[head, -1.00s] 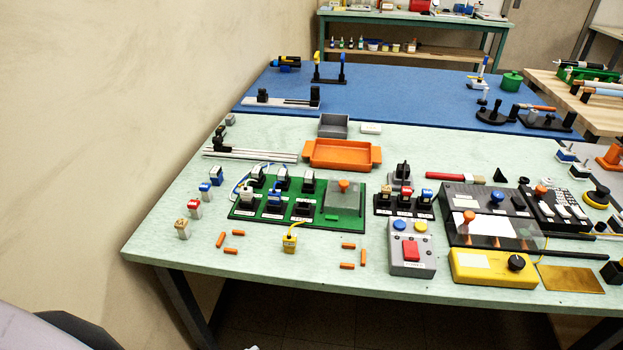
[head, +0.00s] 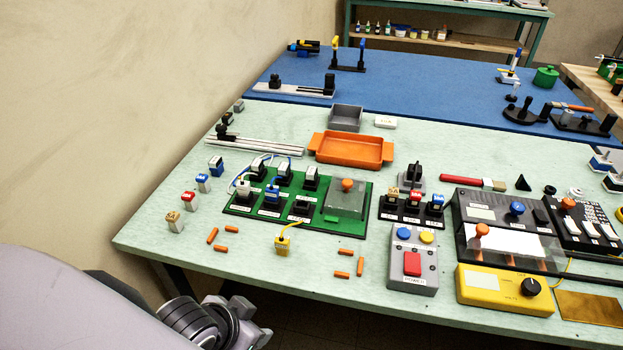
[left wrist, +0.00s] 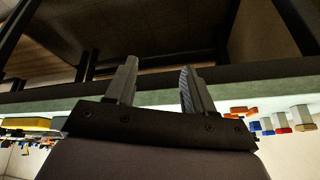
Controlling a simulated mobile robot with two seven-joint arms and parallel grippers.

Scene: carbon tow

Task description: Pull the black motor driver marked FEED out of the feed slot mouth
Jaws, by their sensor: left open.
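The green board (head: 235,207) lies on the near table in the head view. It holds several small black sockets with upright modules, among them a blue-topped module (head: 271,193), a white-topped one (head: 243,188) and a grey-white one (head: 311,176). The labels are too small to read, so I cannot tell which one is the driver marked FEED. My left gripper (left wrist: 158,82) is open and empty in the left wrist view, below or in front of the table edge. In the head view only my left arm shows, at the bottom left, short of the table. My right gripper is not in view.
An orange tray (head: 350,163) sits behind the board. A grey button box (head: 413,285) and a yellow meter (head: 480,302) stand to the right. The table's front left corner is clear.

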